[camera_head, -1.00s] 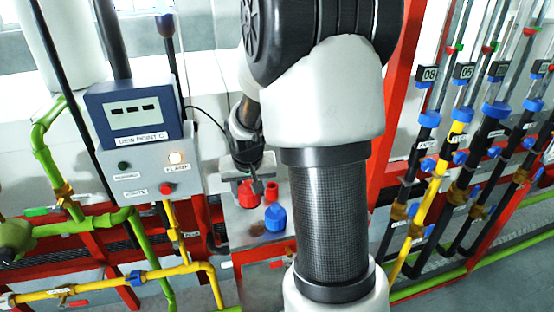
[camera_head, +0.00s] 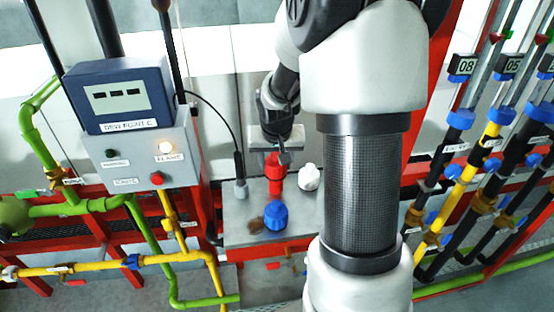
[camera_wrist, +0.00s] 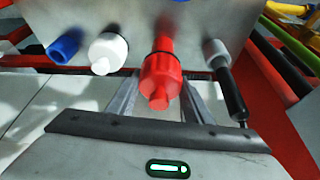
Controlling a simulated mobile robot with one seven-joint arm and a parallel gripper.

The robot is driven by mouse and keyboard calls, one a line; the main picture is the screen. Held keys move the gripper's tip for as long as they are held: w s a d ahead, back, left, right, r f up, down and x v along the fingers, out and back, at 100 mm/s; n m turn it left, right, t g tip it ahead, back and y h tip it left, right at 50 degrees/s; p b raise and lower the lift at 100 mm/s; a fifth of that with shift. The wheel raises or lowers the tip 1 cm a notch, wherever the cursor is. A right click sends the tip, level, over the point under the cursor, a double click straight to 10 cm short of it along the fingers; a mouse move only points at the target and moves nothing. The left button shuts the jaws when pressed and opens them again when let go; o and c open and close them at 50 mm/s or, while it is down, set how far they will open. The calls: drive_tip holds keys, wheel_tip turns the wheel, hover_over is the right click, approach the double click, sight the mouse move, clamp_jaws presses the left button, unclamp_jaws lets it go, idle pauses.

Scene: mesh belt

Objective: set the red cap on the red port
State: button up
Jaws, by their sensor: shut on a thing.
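My gripper (camera_head: 276,150) is shut on the red cap (camera_head: 274,162) over the grey plate. In the wrist view the red cap (camera_wrist: 160,75) sits between the two fingers (camera_wrist: 160,92), its small knob towards the camera. The red port (camera_head: 276,186) stands upright directly below the cap in the head view. In the wrist view the narrower red port (camera_wrist: 164,45) shows behind the cap, roughly in line with it. The two reds run together, so I cannot tell whether the cap touches the port or is apart from it.
A blue fitting (camera_head: 268,215) stands in front of the red port and a white one (camera_head: 308,177) to its right. A grey connector with a black cable (camera_head: 240,187) is at the left. The grey plate (camera_head: 235,212) carries them. The display box (camera_head: 120,97) is further left.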

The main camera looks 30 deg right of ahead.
sight(276, 167)
drive_tip(key=shift+f+b, duration=1.5)
drive_tip(key=shift+f, duration=0.95)
drive_tip(key=shift+f+b, duration=0.7)
drive_tip(key=shift+b, duration=0.25)
drive_tip(key=o, duration=0.8)
drive_tip(key=shift+c, duration=0.2)
drive_tip(key=shift+r, duration=0.1)
drive_tip(key=shift+p+v, duration=3.3)
drive_tip(key=shift+v, duration=2.2)
